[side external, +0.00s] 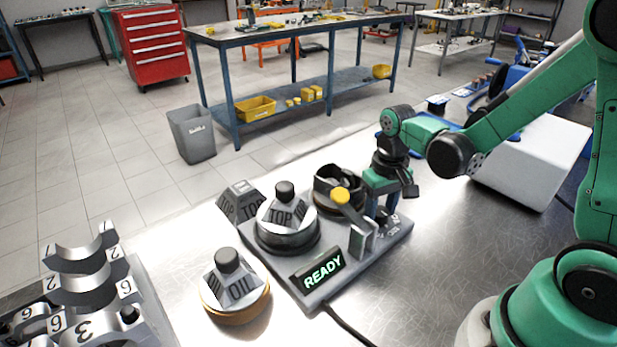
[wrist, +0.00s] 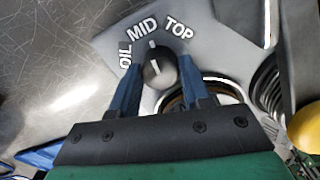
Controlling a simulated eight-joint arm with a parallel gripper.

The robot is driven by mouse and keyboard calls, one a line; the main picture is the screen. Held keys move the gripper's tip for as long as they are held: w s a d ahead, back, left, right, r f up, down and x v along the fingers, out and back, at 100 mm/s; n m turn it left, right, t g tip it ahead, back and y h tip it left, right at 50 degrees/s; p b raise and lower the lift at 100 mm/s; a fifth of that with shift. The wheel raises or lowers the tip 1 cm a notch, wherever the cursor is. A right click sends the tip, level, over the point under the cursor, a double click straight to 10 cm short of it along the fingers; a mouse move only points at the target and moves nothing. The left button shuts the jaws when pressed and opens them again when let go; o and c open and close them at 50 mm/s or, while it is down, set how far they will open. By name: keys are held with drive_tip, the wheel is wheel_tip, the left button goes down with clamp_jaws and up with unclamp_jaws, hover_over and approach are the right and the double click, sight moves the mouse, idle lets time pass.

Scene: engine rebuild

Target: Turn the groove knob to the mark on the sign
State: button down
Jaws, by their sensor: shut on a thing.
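The groove knob (wrist: 158,72) is dark and round, with a white line on top. It sits on a grey plate (wrist: 112,50) lettered OIL, MID and TOP. Its white line points up toward MID. My gripper (wrist: 160,84) is shut on the knob, one blue finger on each side. In the side view my gripper (side external: 380,213) reaches down to the right end of the grey base (side external: 400,238) and mostly hides the knob. A lit sign (side external: 322,268) on the front of the base reads READY. I see no groove mark on it.
A yellow-ended lever (side external: 341,195) and a dark ring holder stand close left of my gripper. A knobbed piece marked TOP (side external: 287,212) sits on the base, and one marked OIL (side external: 230,280) stands before it. Numbered bearing caps (side external: 82,285) lie at left.

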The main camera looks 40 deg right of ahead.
drive_tip(key=m, duration=0.5)
drive_tip(key=shift+m, duration=2.4)
drive_tip(key=shift+c, duration=2)
unclamp_jaws()
